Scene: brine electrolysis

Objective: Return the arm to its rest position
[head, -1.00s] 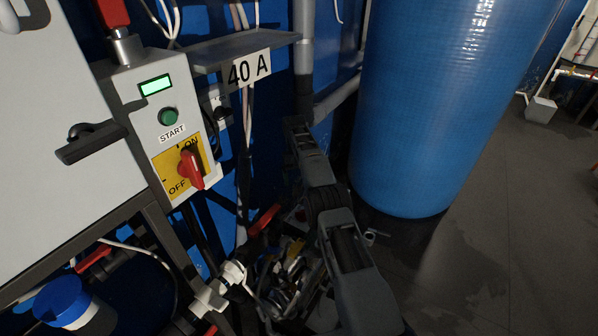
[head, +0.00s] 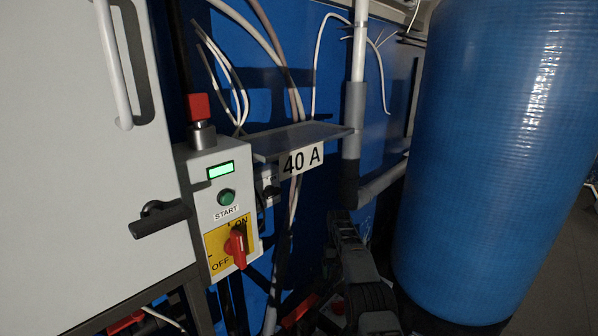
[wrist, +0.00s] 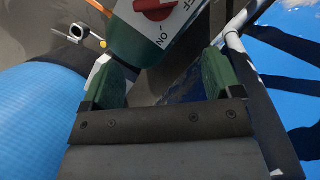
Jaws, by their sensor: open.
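My arm (head: 362,280) shows in the lower middle of the head view, between the control box and the large blue tank; I cannot make out the fingertips there. In the wrist view my gripper (wrist: 158,84) is open, with its two green finger pads apart and nothing held between them. The red rotary switch (head: 237,247) is on a yellow ON/OFF plate on the grey control box (head: 205,175). Its handle stands nearly upright, with the upper end near ON. A red knob on a labelled plate also shows beyond the fingers in the wrist view (wrist: 155,8).
The large blue tank (head: 490,150) stands close on the right of my arm. A shelf (head: 300,138) with a 40 A sign, cables and a grey pipe (head: 354,120) are behind it. A grey cabinet (head: 80,150) is at left. A green START button (head: 226,196) sits under a lit display (head: 221,170).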

